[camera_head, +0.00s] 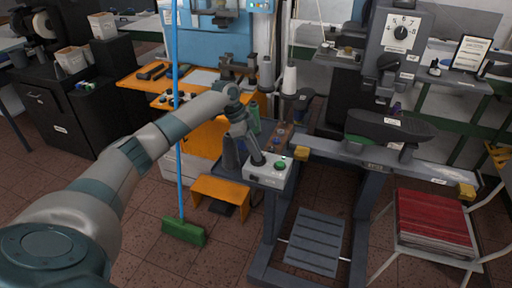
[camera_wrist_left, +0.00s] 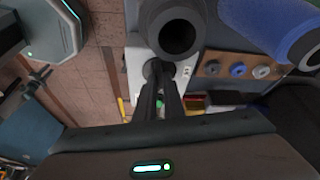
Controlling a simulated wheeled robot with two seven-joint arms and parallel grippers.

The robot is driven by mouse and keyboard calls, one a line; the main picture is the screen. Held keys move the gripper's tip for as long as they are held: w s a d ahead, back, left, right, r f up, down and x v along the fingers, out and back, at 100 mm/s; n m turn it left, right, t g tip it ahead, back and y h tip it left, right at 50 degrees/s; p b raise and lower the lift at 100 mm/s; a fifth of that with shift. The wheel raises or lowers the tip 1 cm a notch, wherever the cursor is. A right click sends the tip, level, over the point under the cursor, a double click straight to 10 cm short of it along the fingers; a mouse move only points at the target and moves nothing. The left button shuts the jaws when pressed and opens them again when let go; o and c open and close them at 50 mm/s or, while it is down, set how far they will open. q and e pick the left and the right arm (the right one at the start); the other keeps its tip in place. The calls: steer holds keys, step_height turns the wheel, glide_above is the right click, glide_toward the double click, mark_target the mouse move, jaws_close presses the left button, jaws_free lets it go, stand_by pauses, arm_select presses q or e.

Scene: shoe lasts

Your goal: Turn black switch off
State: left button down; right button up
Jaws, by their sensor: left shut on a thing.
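My left gripper (camera_head: 258,160) reaches down to a white control box (camera_head: 264,179) on the corner of the grey machine frame. Its fingers are close together and shut on the black switch, which they mostly hide in the head view. In the left wrist view the gripper (camera_wrist_left: 163,72) points at the white box (camera_wrist_left: 133,62), with a dark round part, apparently the black switch (camera_wrist_left: 154,67), at its tips. A green button (camera_head: 280,163) sits on the box to the right of the gripper. The switch's setting cannot be told. My right gripper is not in view.
A blue broom handle (camera_head: 175,100) with a green head (camera_head: 184,231) stands left of the box. A white thread cone (camera_head: 289,80) and an orange bench (camera_head: 205,138) are behind. A red stack (camera_head: 432,222) lies on a chair at the right.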

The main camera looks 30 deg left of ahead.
arm_select(q)
steer(key=n+y+p, duration=0.1)
steer(key=n+p, duration=0.2)
steer(key=n+t+p, duration=0.1)
steer(key=n+p, duration=0.2)
steer(key=p, duration=0.1)
steer(key=n+t+y+p, duration=0.1)
steer(key=n+p, duration=0.2)
steer(key=p, duration=0.1)
steer(key=shift+s+d+r+y, duration=0.2)
steer(key=shift+d+r+y, duration=0.05)
steer(key=shift+r+y, duration=0.05)
steer(key=shift+n+p, duration=0.45)
steer(key=shift+n, duration=0.05)
steer(key=n, duration=0.1)
steer(key=n+y+p, duration=0.1)
steer(key=shift+d+f+n+t, duration=0.15)
steer(key=shift+f+n+t, duration=0.05)
steer(key=shift+n+t, duration=0.1)
steer(key=shift+n+y, duration=0.8)
steer(key=shift+n, duration=0.6)
steer(key=c, duration=1.9)
jaws_free()
steer(key=shift+f, duration=0.1)
steer(key=shift+o, duration=0.2)
